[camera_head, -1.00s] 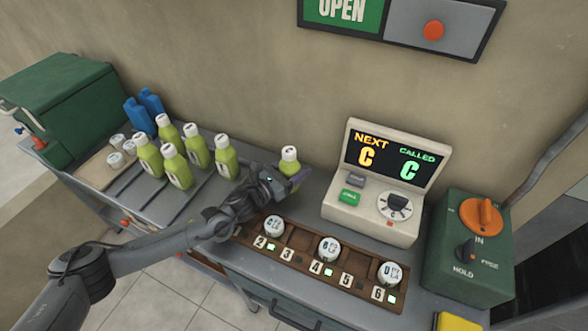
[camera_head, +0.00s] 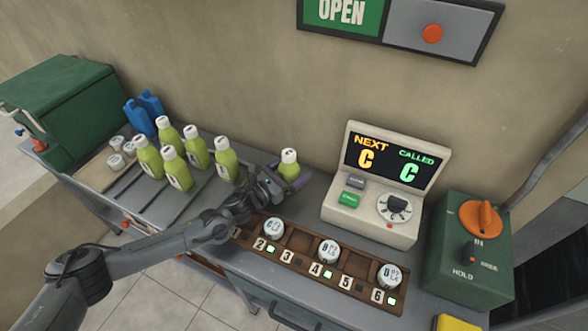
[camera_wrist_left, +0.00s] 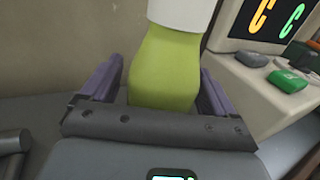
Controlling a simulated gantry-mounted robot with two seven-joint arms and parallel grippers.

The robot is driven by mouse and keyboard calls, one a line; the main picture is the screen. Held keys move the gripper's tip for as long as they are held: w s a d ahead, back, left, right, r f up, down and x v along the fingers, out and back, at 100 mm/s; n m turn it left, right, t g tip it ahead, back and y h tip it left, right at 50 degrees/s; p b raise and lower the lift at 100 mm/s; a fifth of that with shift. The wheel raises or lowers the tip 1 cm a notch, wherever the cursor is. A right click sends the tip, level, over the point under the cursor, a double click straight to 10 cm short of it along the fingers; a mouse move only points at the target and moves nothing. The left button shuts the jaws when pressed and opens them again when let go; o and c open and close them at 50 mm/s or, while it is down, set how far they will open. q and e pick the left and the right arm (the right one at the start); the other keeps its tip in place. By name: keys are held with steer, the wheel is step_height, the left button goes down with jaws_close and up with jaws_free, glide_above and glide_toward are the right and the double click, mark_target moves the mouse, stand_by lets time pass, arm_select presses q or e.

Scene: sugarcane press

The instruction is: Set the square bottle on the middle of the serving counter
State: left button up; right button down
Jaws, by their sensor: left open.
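A green bottle with a white cap (camera_head: 289,166) stands upright on the grey counter (camera_head: 318,188), left of the display machine. My left gripper (camera_head: 284,183) is at this bottle, low on its body. In the left wrist view the green bottle (camera_wrist_left: 166,70) stands between the two open purple fingers (camera_wrist_left: 160,92), with small gaps on both sides. Its base is hidden behind the gripper's palm edge. My right gripper is not in view.
Several similar green bottles (camera_head: 197,150) stand on the left counter, with blue bottles (camera_head: 140,118) behind. A numbered wooden rack (camera_head: 300,238) holding white-lidded cups lies in front. The call display machine (camera_head: 375,190) and a green control box (camera_head: 466,255) stand to the right.

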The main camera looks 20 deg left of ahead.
arm_select(q)
steer(key=p+v, duration=0.2)
steer(key=v, duration=0.9)
steer(key=shift+s+a, duration=0.1)
steer(key=shift+s, duration=0.15)
